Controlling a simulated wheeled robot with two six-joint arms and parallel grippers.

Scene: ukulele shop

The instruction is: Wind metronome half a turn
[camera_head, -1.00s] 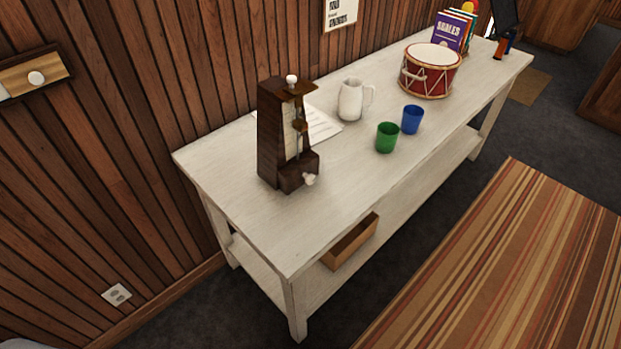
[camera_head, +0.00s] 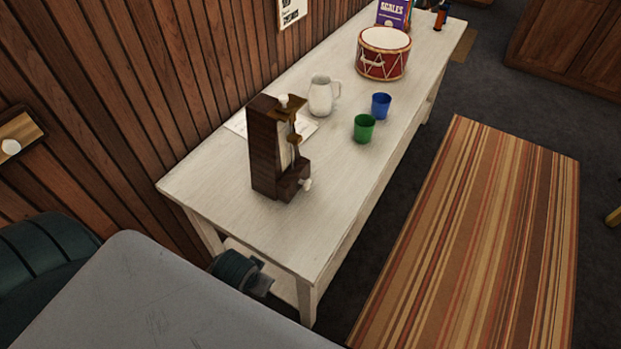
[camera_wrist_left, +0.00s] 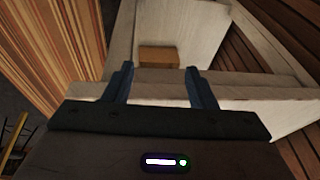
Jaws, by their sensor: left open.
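The metronome (camera_head: 265,155) is a tall dark-brown wooden case standing upright near the close end of the white table (camera_head: 215,195). A small white winding key (camera_head: 306,184) sticks out low on its right side, and a pale knob (camera_head: 283,101) is on top. The metronome is not in the wrist view. My right gripper is not in view.
A wooden box (camera_wrist_left: 158,55) shows beyond my fingers. The tabletop in front of the metronome is clear.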

